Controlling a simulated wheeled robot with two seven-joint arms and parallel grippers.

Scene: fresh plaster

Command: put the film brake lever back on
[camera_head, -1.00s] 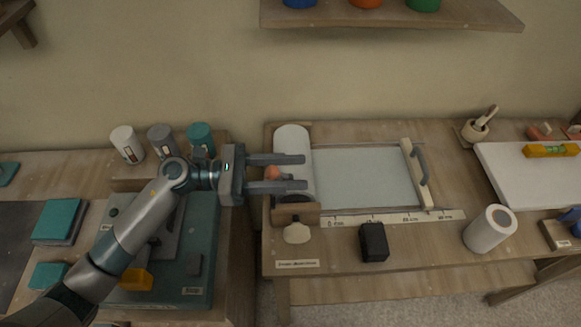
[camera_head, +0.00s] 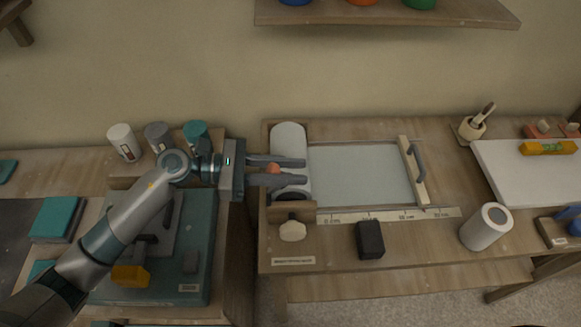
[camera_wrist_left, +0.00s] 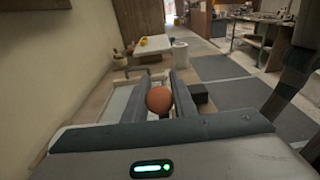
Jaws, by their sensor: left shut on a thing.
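An orange ball (camera_head: 273,169) on a short dark stem, which I take to be the film brake lever's knob, sits between the fingers of my left gripper (camera_head: 305,171). In the left wrist view the ball (camera_wrist_left: 159,99) is between the fingers, with the dark stem below it. My left gripper is shut on it. The fingertips reach over the white film roll (camera_head: 289,141), which lies in a wooden holder (camera_head: 291,214) at the left end of the bench. The lever's lower part and its seat are hidden. My right gripper is not in view.
A pale glass plate (camera_head: 361,176) with a handled bar (camera_head: 413,172) lies right of the roll. A cream knob (camera_head: 292,230) sticks out in front. A black block (camera_head: 370,239) and a white cylinder (camera_head: 486,227) stand nearer the front edge. Cups stand behind my left arm.

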